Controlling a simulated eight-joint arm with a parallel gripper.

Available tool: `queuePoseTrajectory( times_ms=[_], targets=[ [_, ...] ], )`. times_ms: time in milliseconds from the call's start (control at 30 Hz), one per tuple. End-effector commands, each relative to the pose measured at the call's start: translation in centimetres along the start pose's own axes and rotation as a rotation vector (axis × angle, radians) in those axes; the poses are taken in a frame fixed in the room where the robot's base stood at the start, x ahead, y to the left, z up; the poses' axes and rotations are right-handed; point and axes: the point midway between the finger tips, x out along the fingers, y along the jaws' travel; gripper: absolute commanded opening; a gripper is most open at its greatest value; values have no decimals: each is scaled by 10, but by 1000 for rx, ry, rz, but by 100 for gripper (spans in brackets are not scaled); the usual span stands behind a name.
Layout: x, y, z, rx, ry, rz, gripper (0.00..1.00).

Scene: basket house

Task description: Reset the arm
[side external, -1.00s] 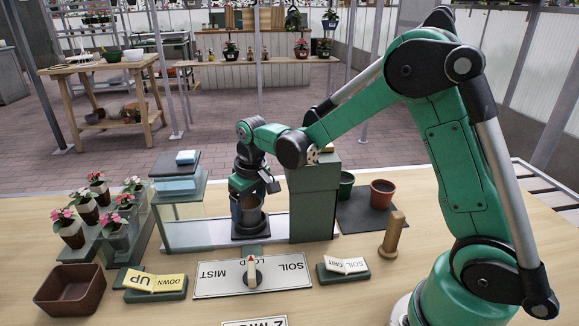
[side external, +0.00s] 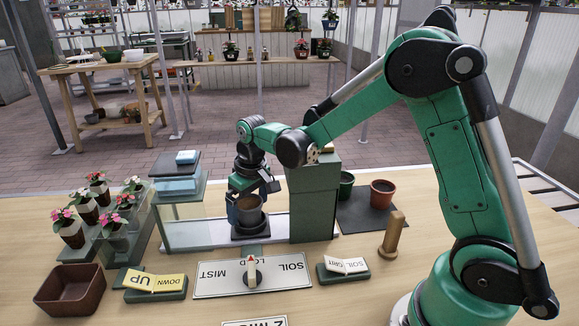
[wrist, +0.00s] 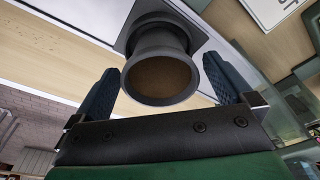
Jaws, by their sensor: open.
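My gripper (wrist: 165,95) is open, with one blue-grey finger on each side of a dark grey pot in the wrist view (wrist: 160,75). I see clear gaps between the fingers and the pot there. In the side view my gripper (side external: 250,205) reaches down at the pot (side external: 251,217), which stands upright on a dark square base on the pale rail. The fingers partly hide the pot in that view. My arm is stretched out to the left over the table.
A tall green box (side external: 314,200) stands close right of my gripper. A glass-sided stand (side external: 183,215) is close left. Potted flowers (side external: 72,232), a brown tray (side external: 70,291), a lever panel (side external: 215,280) and a wooden peg (side external: 393,233) are on the table (side external: 345,300).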

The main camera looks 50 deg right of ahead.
Motion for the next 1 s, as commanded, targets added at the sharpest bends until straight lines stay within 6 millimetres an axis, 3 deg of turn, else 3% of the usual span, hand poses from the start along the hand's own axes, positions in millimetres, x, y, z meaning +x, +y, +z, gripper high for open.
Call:
queuePoseTrajectory(
  times_ms=[633,1000],
  targets=[
    [-42,0,0,0,0,0,100],
    [-56,0,-1,0,0,0,100]
  ],
)
